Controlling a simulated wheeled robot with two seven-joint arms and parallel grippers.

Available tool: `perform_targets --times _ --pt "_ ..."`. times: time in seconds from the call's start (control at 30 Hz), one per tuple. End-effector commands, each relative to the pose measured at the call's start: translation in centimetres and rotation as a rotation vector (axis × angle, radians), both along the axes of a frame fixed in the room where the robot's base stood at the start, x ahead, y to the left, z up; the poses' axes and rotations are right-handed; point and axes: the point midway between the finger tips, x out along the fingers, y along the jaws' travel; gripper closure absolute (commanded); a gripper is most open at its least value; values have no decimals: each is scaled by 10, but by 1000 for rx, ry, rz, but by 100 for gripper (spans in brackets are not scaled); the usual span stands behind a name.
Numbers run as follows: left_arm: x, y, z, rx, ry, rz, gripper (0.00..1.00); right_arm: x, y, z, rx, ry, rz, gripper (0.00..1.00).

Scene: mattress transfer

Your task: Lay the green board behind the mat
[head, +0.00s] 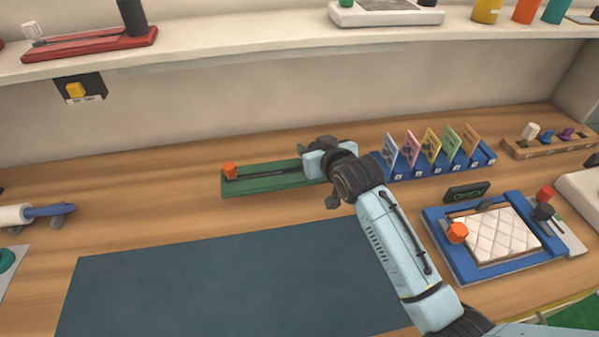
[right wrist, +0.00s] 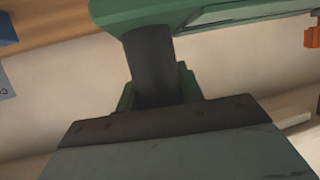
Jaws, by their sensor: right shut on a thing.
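The green board (head: 262,184) is long and flat, with a dark slot and an orange knob (head: 229,170) at its left end. In the head view it is behind the dark blue mat (head: 230,285), with bare wood between them. My right gripper (head: 318,161) is at the board's right end and hides part of it. In the right wrist view the gripper is shut on the board's dark round handle (right wrist: 155,62), and the board's green body (right wrist: 160,12) shows at the top. I cannot tell whether the board touches the table. My left gripper is not in view.
A blue rack (head: 440,166) with several coloured cards stands close to the right of my gripper. A blue-framed tray with a white quilted pad (head: 495,237) is at the right. A blue-handled roller (head: 40,213) lies at the left. Table left of the board is clear.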

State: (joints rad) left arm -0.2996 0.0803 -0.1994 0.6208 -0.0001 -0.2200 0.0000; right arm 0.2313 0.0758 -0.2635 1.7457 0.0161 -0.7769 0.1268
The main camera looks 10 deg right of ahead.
Motion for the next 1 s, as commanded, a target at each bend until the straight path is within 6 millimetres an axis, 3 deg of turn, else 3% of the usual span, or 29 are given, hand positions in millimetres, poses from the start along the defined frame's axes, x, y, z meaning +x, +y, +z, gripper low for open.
perform_targets --times 0.1,0.53,0.9,0.93,1.0 --pt "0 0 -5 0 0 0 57 0 0 -20 2 -3 -1 100" --pt "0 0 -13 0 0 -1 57 0 0 -65 2 -4 0 100" --pt "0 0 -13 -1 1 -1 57 0 0 -68 3 -6 -1 100" --pt "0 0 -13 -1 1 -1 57 0 0 -70 1 -3 0 60" --pt "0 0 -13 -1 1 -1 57 0 0 -69 1 -3 0 51"
